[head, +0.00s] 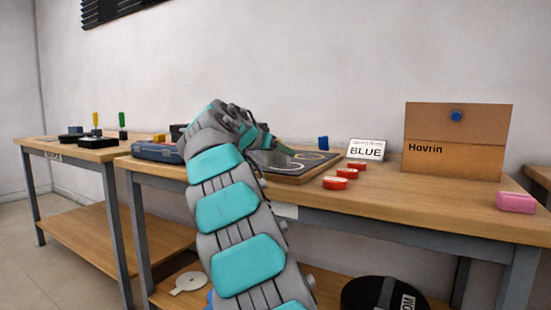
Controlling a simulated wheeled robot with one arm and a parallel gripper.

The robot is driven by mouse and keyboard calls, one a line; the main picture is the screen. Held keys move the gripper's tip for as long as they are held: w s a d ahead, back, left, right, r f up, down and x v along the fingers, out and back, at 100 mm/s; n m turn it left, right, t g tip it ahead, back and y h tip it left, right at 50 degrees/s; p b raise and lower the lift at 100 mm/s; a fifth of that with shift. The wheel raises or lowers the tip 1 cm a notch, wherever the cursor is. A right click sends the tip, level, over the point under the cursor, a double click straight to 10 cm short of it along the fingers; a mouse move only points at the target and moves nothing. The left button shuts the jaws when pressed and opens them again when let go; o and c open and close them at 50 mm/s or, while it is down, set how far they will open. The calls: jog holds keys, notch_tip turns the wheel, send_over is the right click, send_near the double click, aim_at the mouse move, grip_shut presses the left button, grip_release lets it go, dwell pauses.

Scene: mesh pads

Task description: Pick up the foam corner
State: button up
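I cannot pick out the foam corner with certainty; no object in view is clearly one. My arm reaches up from the bottom over the workbench (395,195). My gripper (272,147) is over the dark pad (290,178) with ring markings, partly hidden behind my own wrist. A thin green piece (286,149) shows at its fingertips; I cannot tell whether it is held or lies behind them. Whether the fingers are open or shut is not clear. A pink block (516,203) lies at the bench's right end, well away from my gripper.
Several red pieces (335,183) lie right of the pad. Behind them are a blue block (323,143) and a "BLUE" sign (366,150). A cardboard box marked Hovrin (458,165) stands at the back right. A blue case (157,152) is left of my arm.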

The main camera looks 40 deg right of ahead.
aim_at(277, 165)
jog(key=c, duration=0.8)
jog(key=shift+o, duration=0.2)
jog(key=shift+r, duration=0.15)
jog(key=shift+r+p, duration=0.6)
jog(key=shift+r, duration=1.1)
jog(key=shift+s+a+b, duration=0.25)
jog(key=shift+s+a, duration=0.05)
jog(key=shift+s, duration=0.45)
jog(key=shift+s+a+b, duration=0.25)
jog(key=shift+s+a, duration=0.05)
jog(key=shift+s, duration=0.4)
jog(key=s+a+r, duration=0.1)
jog(key=s+a, duration=0.4)
jog(key=s, duration=0.7)
jog(key=shift+r, duration=0.15)
